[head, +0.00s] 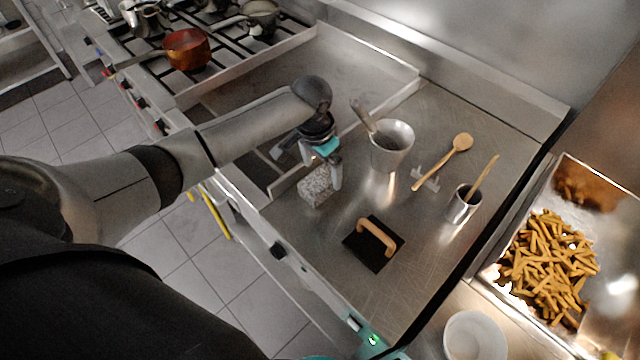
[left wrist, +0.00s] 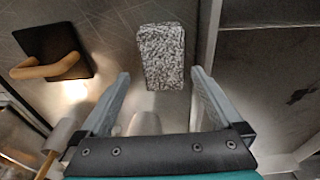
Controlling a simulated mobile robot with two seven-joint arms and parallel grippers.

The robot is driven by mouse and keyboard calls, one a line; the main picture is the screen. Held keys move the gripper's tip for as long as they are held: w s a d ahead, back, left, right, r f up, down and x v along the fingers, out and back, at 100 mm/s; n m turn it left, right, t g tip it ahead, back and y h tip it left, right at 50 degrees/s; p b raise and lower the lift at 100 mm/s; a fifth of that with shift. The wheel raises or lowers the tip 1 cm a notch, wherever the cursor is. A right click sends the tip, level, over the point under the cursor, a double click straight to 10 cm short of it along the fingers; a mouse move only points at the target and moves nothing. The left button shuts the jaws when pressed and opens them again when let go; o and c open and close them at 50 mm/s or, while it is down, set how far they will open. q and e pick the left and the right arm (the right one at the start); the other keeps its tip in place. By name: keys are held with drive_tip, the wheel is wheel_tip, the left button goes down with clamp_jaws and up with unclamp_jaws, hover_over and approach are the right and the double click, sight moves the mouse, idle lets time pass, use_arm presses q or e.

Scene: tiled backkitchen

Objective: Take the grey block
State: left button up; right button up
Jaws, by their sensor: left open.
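The grey block (head: 316,186) is speckled and sits on the steel counter near its front edge, beside the sunken griddle. My left gripper (head: 322,168) is right above and behind the block in the head view and partly covers it. In the left wrist view the block (left wrist: 162,56) lies just beyond the fingertips, roughly in line with the gap between them. The left gripper (left wrist: 161,80) is open and nothing is between its fingers. Whether the fingertips touch the block cannot be told. My right gripper is in neither view.
A black press with a wooden handle (head: 374,245) lies right of the block. A metal pot (head: 391,146) with a utensil, a wooden spoon (head: 442,162) and a small metal cup (head: 464,204) stand farther back. A tray of fries (head: 552,262) is at right.

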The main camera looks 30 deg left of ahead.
sight(320, 178)
use_arm(q)
drive_tip(key=f, duration=0.4)
drive_tip(key=shift+a+f+b, duration=0.2)
drive_tip(key=shift+f+b, duration=0.1)
drive_tip(key=shift+f, duration=0.05)
drive_tip(key=shift+r, duration=0.1)
clamp_jaws()
idle(0.4)
